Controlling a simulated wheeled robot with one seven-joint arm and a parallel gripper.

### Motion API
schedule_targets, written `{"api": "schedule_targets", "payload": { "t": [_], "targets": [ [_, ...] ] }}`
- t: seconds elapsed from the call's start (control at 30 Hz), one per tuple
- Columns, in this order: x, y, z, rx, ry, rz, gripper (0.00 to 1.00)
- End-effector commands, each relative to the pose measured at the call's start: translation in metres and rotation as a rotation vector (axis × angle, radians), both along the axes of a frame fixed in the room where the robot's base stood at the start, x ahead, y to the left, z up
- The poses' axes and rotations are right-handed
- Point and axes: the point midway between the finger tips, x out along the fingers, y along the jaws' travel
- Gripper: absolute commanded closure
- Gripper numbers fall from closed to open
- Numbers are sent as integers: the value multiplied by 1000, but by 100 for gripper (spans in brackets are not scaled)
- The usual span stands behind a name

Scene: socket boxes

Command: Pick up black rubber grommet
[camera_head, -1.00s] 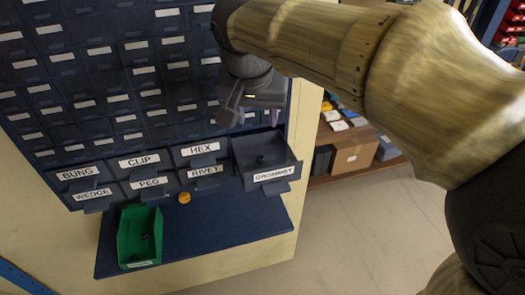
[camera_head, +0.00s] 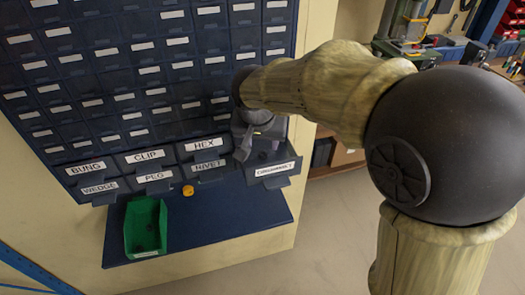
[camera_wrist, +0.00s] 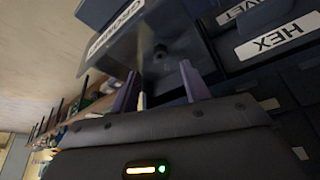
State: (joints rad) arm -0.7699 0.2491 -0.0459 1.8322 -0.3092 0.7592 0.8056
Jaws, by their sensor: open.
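The drawer labelled GROMMET (camera_head: 274,170) is pulled out at the right end of the lower labelled drawers. In the wrist view a small dark round piece, the black rubber grommet (camera_wrist: 160,48), lies on the floor of this drawer (camera_wrist: 122,45). My gripper (camera_head: 246,150) is at the drawer's opening in the head view and partly covers it. In the wrist view my gripper (camera_wrist: 162,88) is open, with its two fingers apart and pointing toward the grommet. Nothing is between the fingertips. The exact gap to the grommet is hard to judge.
Closed drawers surround the open one. The HEX label (camera_wrist: 276,37) is close to my gripper in the wrist view.

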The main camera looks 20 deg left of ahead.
Motion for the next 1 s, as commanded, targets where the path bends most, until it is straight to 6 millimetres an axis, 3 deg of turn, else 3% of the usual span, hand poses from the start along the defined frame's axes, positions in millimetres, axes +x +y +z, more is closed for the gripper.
{"api": "schedule_targets", "payload": {
  "t": [0.4,0.8,1.0],
  "targets": [
    [2,0,-5,-1,1,-1,53],
    [17,4,-49,-1,1,-1,53],
    [18,4,-51,1,-1,0,53]
  ]
}}
